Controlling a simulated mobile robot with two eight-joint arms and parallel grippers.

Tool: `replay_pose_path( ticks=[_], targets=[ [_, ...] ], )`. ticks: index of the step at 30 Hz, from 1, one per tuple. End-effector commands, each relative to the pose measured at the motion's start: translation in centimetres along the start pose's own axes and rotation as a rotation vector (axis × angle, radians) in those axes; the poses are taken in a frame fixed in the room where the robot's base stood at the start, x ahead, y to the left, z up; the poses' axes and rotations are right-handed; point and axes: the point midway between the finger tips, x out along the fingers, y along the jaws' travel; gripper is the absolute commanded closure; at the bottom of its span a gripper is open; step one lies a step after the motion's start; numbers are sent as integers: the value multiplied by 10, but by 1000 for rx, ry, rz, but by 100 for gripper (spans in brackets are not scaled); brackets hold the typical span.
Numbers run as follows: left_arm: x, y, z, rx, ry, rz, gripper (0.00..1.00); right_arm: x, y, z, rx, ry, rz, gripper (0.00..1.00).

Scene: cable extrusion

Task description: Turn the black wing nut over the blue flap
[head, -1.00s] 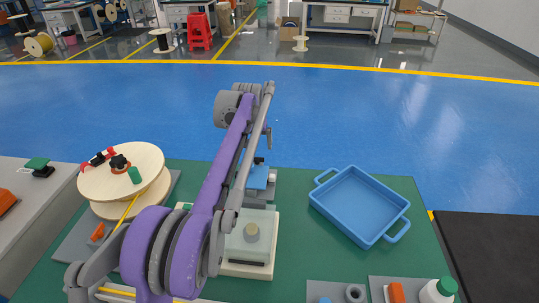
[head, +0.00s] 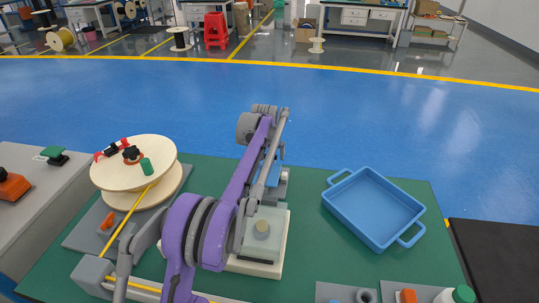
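The blue flap (head: 272,166) shows only in part behind my purple and grey arm, near the back edge of the green table. A small dark piece (head: 281,152) stands by the flap, beside the arm; it may be the black wing nut, but it is too small and too covered to be sure. The arm comes up from the bottom left of centre and reaches over the middle of the table. I make out no fingertips on it, so its gripper is hidden. My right arm and gripper do not show.
A wooden spool (head: 105,172) with a black knob and yellow cable stands at the left. A blue tray (head: 374,243) is at the right. A white bottle with a green cap (head: 462,294) stands front right.

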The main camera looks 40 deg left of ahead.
Motion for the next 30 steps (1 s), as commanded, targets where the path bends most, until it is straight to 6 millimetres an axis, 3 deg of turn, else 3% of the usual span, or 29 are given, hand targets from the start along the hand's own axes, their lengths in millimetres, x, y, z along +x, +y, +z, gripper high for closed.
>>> replay_pose_path(
  ticks=[4, 18, 30],
  targets=[
    [0, 0, 0, 0, 0, 0, 4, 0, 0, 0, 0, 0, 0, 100],
    [0, 0, 0, 0, 0, 0, 88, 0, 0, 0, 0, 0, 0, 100],
    [-2, -1, -1, 80, -1, 34, 88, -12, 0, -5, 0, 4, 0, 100]
  ],
)
